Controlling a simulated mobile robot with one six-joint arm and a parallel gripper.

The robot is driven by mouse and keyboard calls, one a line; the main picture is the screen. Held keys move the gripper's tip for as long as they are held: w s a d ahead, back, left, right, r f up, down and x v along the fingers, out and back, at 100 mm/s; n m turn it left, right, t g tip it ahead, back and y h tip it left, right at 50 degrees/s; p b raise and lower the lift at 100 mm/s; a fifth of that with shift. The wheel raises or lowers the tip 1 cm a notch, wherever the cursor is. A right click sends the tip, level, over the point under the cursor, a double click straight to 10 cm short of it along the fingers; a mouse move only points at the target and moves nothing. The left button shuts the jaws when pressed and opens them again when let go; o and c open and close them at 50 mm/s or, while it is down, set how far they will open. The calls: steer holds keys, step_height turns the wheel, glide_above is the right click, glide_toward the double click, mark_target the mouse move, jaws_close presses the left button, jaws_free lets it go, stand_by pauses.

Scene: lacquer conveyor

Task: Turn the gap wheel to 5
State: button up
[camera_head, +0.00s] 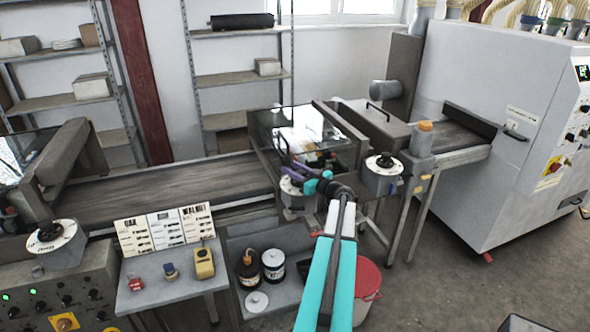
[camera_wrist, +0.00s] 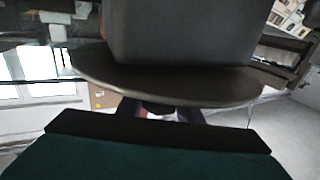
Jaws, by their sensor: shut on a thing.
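My gripper (camera_head: 297,176) is at the middle one of three dial units along the conveyor, shut on its wheel. The white dial drum (camera_head: 293,200) under the wheel shows in part; its marks are hidden or too small to read. In the wrist view, a dark round disc with a thick block (camera_wrist: 180,35) fills the upper middle, and the dark fingers (camera_wrist: 165,110) meet at its lower edge. Two similar dials with black knobs stand apart, one at the right (camera_head: 383,175) and one at the far left (camera_head: 55,243). I cannot read which is labelled gap.
The conveyor belt (camera_head: 160,195) runs behind the dials, with a clear hood (camera_head: 300,130) beside my gripper. A small table holds cards (camera_head: 165,230) and a yellow device (camera_head: 204,263). A large white machine (camera_head: 480,120) is at right.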

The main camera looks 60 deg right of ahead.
steer(key=n+y, duration=0.2)
steer(key=y, duration=0.2)
steer(key=a+n+y, duration=0.1)
steer(key=n+y, duration=0.2)
steer(key=y, duration=0.1)
steer(key=shift+a+n+y+b, duration=0.15)
steer(key=shift+n+y+b, duration=0.15)
steer(key=shift+y, duration=0.1)
steer(key=n+g+y, duration=0.1)
steer(key=y, duration=0.1)
steer(key=a+n+g+y+b, duration=0.1)
steer(key=n+y, duration=0.1)
steer(key=shift+s, duration=0.15)
steer(key=shift+s+a+r+n+g+y+b, duration=0.15)
steer(key=shift+a+n+g+y+b, duration=0.25)
steer(key=shift+y, duration=0.4)
steer(key=o, duration=1)
steer(key=shift+o, duration=0.2)
steer(key=shift+s+d, duration=0.15)
